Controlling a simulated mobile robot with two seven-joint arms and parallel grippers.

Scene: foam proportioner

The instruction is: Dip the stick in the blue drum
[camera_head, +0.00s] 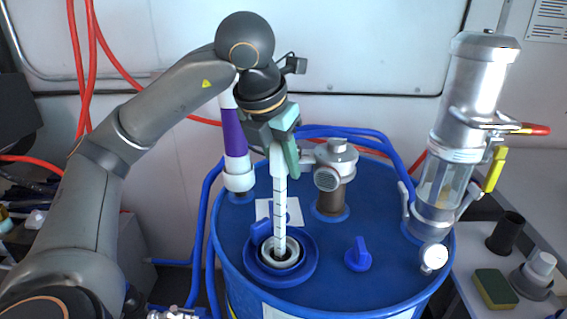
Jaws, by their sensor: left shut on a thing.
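The blue drum (318,263) stands in the middle, its top facing me. The white stick (280,205) with dark marks is upright, and its lower end is at the round opening (279,256) in the drum's top. How deep the end reaches inside is hidden. My left gripper (284,145) is above the drum, shut on the stick's upper end. My right gripper is not in view.
A purple-and-white tube (235,150), a capped fitting (332,170) and a tall metal cylinder (468,110) with a gauge (433,257) rise from the drum. A blue valve knob (358,255) sits right of the opening. A side table (475,262) holds a sponge (495,288).

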